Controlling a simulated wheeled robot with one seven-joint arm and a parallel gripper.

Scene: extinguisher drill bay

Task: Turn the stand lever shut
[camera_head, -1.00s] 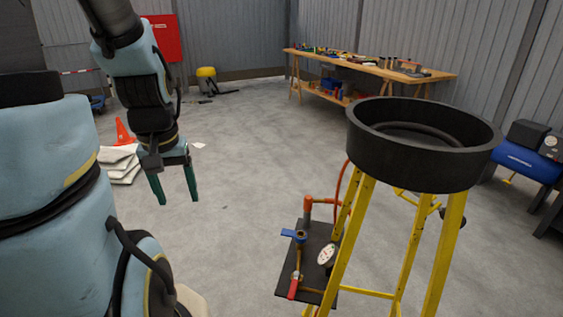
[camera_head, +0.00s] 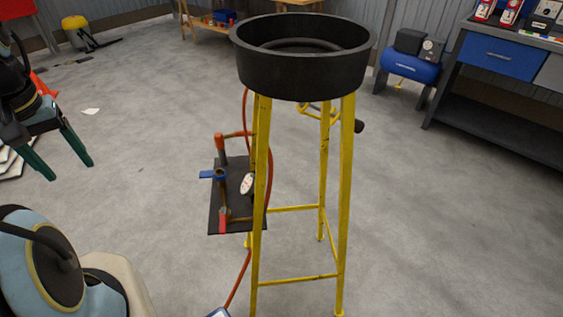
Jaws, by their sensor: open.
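A yellow four-legged stand (camera_head: 261,190) carries a round black basin (camera_head: 305,73). A dark panel (camera_head: 240,165) is at the stand's left side, with orange-brown pipework and a white gauge (camera_head: 247,184). A blue handle (camera_head: 212,175) points left on the panel. A red lever (camera_head: 222,223) hangs low on the panel, pointing down. I cannot tell from the picture which of these is the stand lever. My gripper (camera_head: 72,171), with two green fingers, is at the left edge, open and empty, well apart from the panel.
A red hose (camera_head: 237,281) runs down from the panel to the floor. A blue compressor (camera_head: 409,66) and a grey workbench (camera_head: 498,112) stand at the back right. The grey floor between is clear.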

